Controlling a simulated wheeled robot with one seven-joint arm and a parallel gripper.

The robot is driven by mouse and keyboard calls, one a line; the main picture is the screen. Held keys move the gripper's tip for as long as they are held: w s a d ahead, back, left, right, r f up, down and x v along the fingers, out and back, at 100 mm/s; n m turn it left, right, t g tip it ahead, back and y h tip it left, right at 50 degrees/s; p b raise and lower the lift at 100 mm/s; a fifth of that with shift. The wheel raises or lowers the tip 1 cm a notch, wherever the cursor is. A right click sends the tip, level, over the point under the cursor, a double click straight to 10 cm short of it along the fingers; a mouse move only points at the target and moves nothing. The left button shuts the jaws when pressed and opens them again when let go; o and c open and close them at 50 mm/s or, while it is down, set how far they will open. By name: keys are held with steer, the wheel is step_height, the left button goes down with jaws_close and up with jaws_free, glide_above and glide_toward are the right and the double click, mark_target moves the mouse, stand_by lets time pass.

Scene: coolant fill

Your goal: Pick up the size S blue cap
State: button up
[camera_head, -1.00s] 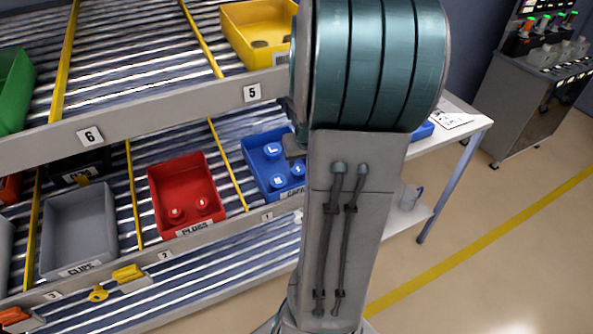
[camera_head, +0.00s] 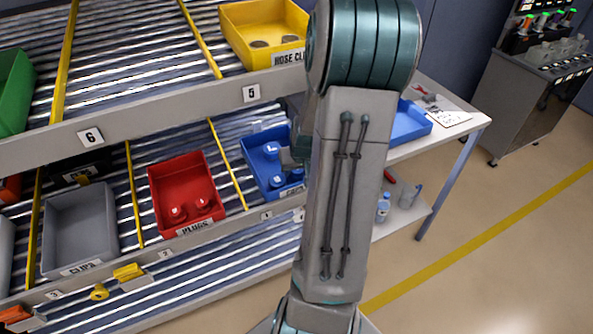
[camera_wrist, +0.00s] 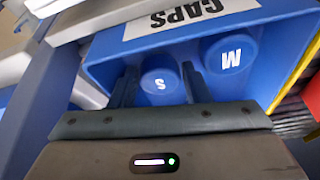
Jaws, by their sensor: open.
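The size S blue cap (camera_wrist: 160,84) lies in the blue CAPS bin (camera_head: 251,160), round with a white S on top. In the wrist view my gripper (camera_wrist: 159,70) is open, with one finger to each side of the S cap in the picture. I cannot tell whether the fingertips are down level with it. The M cap (camera_wrist: 229,56) is just right of the right finger. In the head view the L cap (camera_head: 271,150) shows further back in the bin, and my gripper partly covers the bin's right side.
The red PLUGS bin (camera_head: 161,187) stands left of the CAPS bin, beyond a yellow divider (camera_head: 228,165). The upper shelf edge (camera_head: 190,110) and the yellow hose clip bin (camera_head: 236,30) are above. A white table (camera_head: 455,135) with a blue tray (camera_head: 408,121) is at right.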

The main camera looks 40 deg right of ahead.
steer(key=c, duration=0.6)
steer(key=shift+r, duration=0.1)
